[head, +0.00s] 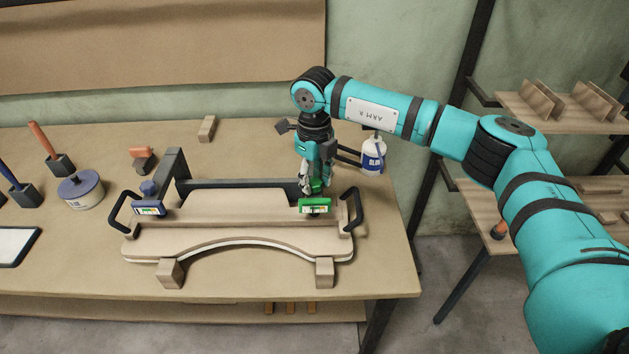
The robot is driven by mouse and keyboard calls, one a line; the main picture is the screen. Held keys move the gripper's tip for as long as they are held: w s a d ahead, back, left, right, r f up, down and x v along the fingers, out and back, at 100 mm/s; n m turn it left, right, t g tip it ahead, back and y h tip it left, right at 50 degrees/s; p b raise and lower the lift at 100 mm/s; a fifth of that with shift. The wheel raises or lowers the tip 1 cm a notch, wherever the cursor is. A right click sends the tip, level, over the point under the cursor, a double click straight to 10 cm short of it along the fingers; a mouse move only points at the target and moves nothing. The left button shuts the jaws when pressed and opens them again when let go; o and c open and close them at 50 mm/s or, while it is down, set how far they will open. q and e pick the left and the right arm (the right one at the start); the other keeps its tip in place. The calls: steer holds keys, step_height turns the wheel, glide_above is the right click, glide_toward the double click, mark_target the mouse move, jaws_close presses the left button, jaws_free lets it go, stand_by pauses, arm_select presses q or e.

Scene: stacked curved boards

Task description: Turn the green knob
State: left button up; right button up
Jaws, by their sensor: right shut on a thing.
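The green knob (316,187) sits on a green-framed gauge (315,206) at the right end of the board fixture. My right gripper (316,180) points down from above and is shut on the green knob, hiding most of it. A blue knob (148,188) with a blue gauge (149,208) stands at the left end of the fixture. Stacked curved boards (240,238) lie between black side handles. My left gripper is not in view.
A glue bottle (373,155) stands behind and right of my right gripper. A glue tin (80,190), tools in dark holders (60,164) and a tablet (14,246) are at the left. A wooden block (207,128) lies at the back. Shelves (560,110) stand at the right.

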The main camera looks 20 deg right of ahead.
steer(key=shift+f+n+b, duration=0.1)
steer(key=shift+n+b, duration=0.45)
steer(key=shift+n, duration=1.05)
steer(key=shift+n+b, duration=0.6)
steer(key=shift+n, duration=1.2)
